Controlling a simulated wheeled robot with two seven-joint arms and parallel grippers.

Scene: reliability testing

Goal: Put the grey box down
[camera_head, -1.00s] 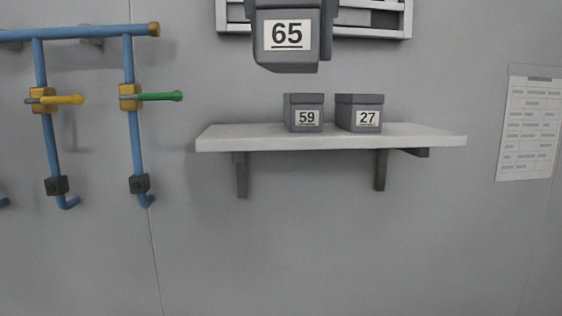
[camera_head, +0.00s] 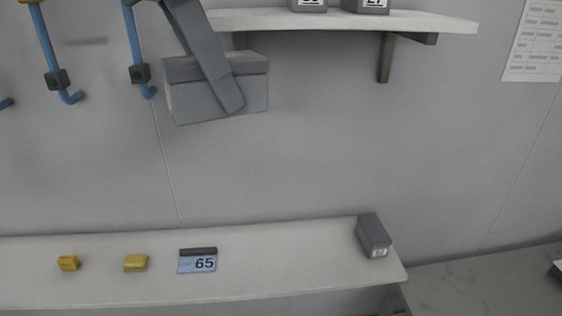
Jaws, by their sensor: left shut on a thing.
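A grey box (camera_head: 185,99) with a lidded top hangs in the air at the upper left, in front of the wall and above the lower bench. It is slightly tilted and no number shows on the side facing me. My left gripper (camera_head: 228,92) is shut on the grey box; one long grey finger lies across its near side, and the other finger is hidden. My right gripper is not in view.
A wall shelf (camera_head: 430,22) holds two boxes.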

